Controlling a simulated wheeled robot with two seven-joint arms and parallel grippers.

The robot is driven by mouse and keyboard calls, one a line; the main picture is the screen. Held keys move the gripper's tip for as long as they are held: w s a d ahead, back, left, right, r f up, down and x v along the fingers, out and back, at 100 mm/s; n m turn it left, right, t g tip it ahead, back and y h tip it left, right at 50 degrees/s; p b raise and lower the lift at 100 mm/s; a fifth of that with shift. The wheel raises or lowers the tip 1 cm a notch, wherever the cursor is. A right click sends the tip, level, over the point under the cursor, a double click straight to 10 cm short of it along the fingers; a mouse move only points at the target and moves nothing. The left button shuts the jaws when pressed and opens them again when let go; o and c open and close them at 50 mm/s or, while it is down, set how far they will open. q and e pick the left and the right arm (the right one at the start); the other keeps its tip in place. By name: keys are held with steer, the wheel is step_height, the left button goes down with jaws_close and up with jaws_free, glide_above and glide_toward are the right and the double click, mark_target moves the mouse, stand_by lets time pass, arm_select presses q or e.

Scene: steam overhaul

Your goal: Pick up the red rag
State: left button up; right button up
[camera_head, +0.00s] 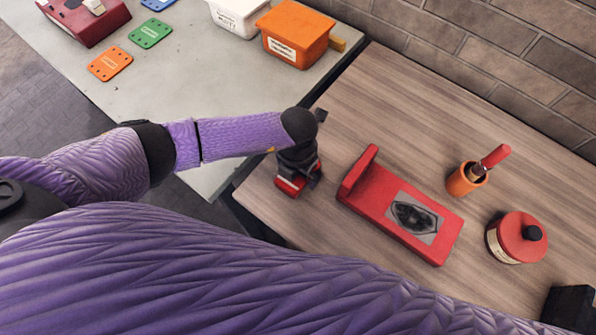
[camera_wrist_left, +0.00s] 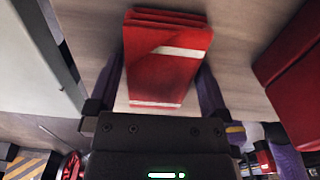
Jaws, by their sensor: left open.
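The red rag (camera_wrist_left: 165,55) is a folded stack with a white stripe, lying on the wooden worktop. In the left wrist view it sits between the two fingers of my left gripper (camera_wrist_left: 160,82). The fingers are apart, one on each side of the rag. In the head view my left gripper (camera_head: 298,176) points down over the rag (camera_head: 289,187), hiding most of it. My right gripper does not show in either view.
A red holder with a dark emblem (camera_head: 382,211) stands just right of the rag. Farther right are an orange cup with a red-handled tool (camera_head: 463,181) and a red-lidded pot (camera_head: 521,238). A grey table with an orange bin (camera_head: 295,35) adjoins at the left.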

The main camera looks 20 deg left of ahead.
arm_select(q)
steer(key=shift+r, duration=0.1)
steer(key=shift+c, duration=0.4)
steer(key=c, duration=0.9)
step_height(320, 180, up, 9)
steer(key=p, duration=0.3)
steer(key=shift+r, duration=0.55)
